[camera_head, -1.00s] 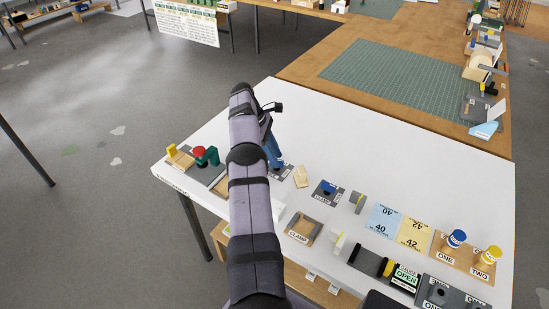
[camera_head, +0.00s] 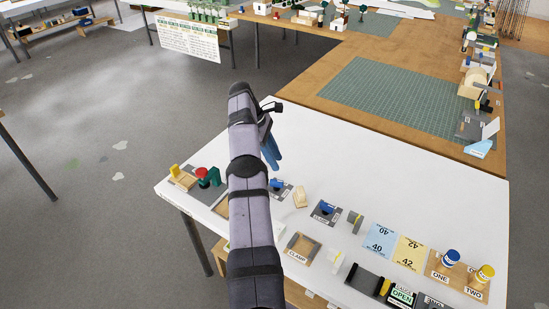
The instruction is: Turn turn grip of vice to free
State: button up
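My gripper (camera_head: 271,154) has blue fingers and hangs above the white bench top, behind my arm. The fingers overlap in this view, so their opening cannot be told; nothing shows between them. Below it, a small grey plate (camera_head: 288,190) carries a blue turn grip (camera_head: 276,184), partly hidden by my arm. A similar grey plate with a blue grip (camera_head: 327,207) and a white label lies to the right. I cannot tell for sure which belongs to the vice, nor read their marks. A green piece with a red knob (camera_head: 202,172) stands at the left corner.
A yellow-and-wood piece (camera_head: 180,174) is at the left corner. A wooden block (camera_head: 300,197), a CLAMP tray (camera_head: 301,246), a grey stand (camera_head: 355,221), blue and yellow cards (camera_head: 379,240), and a board with two capped jars (camera_head: 450,257) stand rightward. The bench's back is clear.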

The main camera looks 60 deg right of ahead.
jog(key=s+d+r+m, duration=0.1)
jog(key=s+d+r, duration=0.2)
jog(key=t+y+b, duration=0.1)
jog(key=t+y, duration=0.1)
jog(key=t, duration=0.2)
send_over(277, 181)
jog(key=shift+n, duration=0.3)
jog(key=f, duration=0.5)
jog(key=shift+s+a+f, duration=0.1)
jog(key=shift+a+f, duration=0.05)
jog(key=shift+a, duration=0.1)
jog(key=shift+w+d, duration=0.2)
jog(key=shift+d, duration=0.1)
jog(key=shift+f+p, duration=1.1)
jog(key=shift+f, duration=2.55)
